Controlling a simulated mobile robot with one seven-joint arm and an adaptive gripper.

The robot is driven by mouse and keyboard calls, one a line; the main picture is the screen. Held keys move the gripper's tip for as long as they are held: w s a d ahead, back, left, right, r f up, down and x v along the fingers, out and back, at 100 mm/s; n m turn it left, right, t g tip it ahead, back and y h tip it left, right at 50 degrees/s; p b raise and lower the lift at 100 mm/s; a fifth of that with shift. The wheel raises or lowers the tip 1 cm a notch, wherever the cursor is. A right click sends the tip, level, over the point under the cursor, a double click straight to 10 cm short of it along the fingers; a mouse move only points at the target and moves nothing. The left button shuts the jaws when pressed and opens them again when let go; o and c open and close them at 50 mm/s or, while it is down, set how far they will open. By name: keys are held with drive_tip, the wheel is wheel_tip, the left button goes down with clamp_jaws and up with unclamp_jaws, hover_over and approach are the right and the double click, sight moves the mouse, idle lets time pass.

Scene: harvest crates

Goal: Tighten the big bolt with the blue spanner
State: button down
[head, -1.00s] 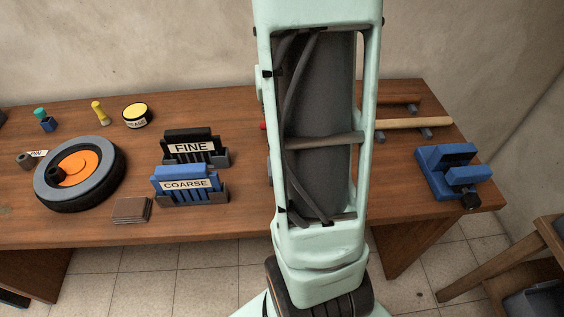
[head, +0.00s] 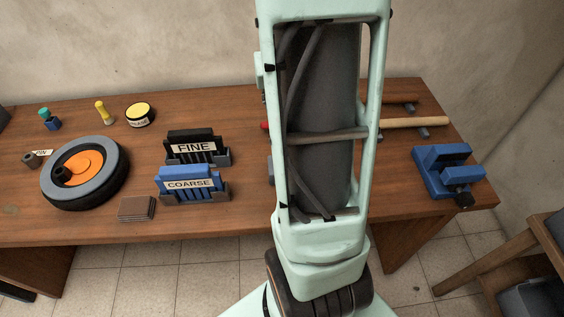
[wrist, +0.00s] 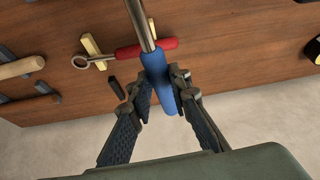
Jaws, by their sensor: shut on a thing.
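In the wrist view my gripper (wrist: 158,88) is shut on the blue handle of the blue spanner (wrist: 157,66). The spanner's metal shaft runs up out of the top of the picture, so its working end is out of sight. The gripper and spanner are hidden behind my arm in the head view. I cannot make out the big bolt in either view.
A red-handled spanner (wrist: 155,48) lies on the wooden bench (wrist: 208,60). The head view shows a wheel with an orange centre (head: 85,190), COARSE (head: 190,170) and FINE (head: 195,136) racks, and a blue vise (head: 446,185).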

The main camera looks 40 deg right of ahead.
drive_tip(key=shift+w+d+r+p, duration=0.3)
drive_tip(key=shift+w+d+r, duration=0.15)
drive_tip(key=shift+w, duration=0.3)
drive_tip(key=shift+w+d+r+p, duration=0.3)
drive_tip(key=shift+w+r, duration=0.3)
drive_tip(key=shift+w, duration=0.15)
drive_tip(key=shift+w+d+r+p, duration=0.3)
drive_tip(key=shift+w+d+r, duration=0.15)
drive_tip(key=shift+w, duration=0.3)
drive_tip(key=shift+a, duration=0.1)
